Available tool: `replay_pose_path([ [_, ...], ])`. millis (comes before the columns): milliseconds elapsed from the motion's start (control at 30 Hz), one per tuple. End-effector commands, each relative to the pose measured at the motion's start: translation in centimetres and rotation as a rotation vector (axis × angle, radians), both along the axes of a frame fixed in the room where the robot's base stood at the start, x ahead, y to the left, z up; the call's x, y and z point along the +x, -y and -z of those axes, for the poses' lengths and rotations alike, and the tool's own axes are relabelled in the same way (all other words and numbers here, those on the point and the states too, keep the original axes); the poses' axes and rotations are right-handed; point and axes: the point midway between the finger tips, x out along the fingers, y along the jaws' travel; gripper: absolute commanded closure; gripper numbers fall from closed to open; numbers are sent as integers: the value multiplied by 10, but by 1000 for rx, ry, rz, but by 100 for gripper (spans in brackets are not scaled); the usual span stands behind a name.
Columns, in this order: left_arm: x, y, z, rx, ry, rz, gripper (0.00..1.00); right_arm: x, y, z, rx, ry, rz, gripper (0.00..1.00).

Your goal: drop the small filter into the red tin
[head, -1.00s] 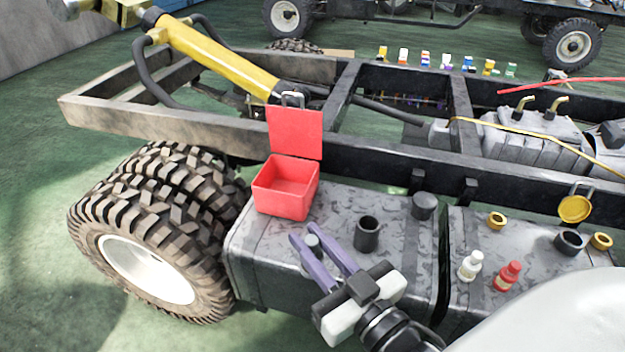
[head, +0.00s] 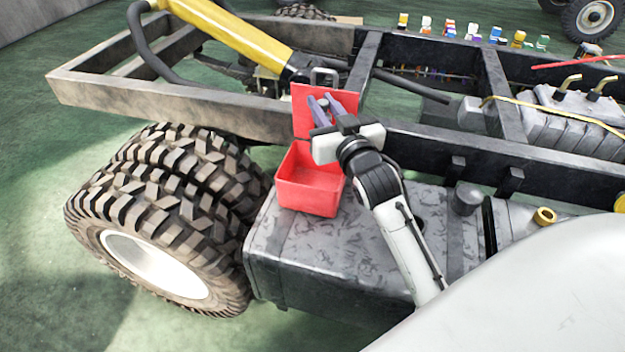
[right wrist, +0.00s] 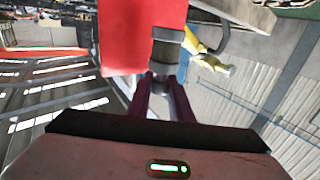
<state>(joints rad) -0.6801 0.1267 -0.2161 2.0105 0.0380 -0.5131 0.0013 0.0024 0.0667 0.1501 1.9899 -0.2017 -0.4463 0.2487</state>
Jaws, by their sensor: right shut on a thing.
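The red tin (head: 307,198) sits on the left end of the grey tank, its lid (head: 304,122) standing open at the back. My right gripper (head: 320,104) is raised in front of the lid, above the tin. It is shut on the small filter, a short grey cylinder with a wider top, which shows at the fingertips in the right wrist view (right wrist: 166,50). The red lid also shows there (right wrist: 130,30), behind the filter. In the head view the fingers mostly hide the filter, and my wrist covers part of the lid. My left gripper is out of view.
The grey tank top (head: 300,245) is clear in front of the tin. A dark cap (head: 466,198) and a gold ring (head: 544,216) are to the right. A yellow cylinder (head: 225,35) and the frame rail (head: 190,105) lie behind. A big tyre (head: 165,205) stands left.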

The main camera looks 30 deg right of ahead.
Motion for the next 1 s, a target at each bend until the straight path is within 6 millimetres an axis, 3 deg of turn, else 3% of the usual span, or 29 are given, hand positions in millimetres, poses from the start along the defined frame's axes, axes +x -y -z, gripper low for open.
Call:
replay_pose_path([
  [200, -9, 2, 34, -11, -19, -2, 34, 0, -1, 29, 0, 2, -2, 100],
  [333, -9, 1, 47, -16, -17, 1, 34, 0, -1, 45, -2, 3, -2, 100],
  [500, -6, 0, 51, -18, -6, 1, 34, -1, -1, 55, -2, 1, -2, 100],
  [767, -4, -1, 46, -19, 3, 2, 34, -1, -1, 53, -1, 2, -2, 100],
  [800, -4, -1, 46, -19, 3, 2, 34, -1, -1, 53, -1, 2, -2, 78],
  [900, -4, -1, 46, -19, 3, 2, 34, -1, -1, 53, -1, 2, -2, 61],
  [1000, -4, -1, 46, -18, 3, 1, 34, -1, -1, 54, -1, 2, -2, 59],
])
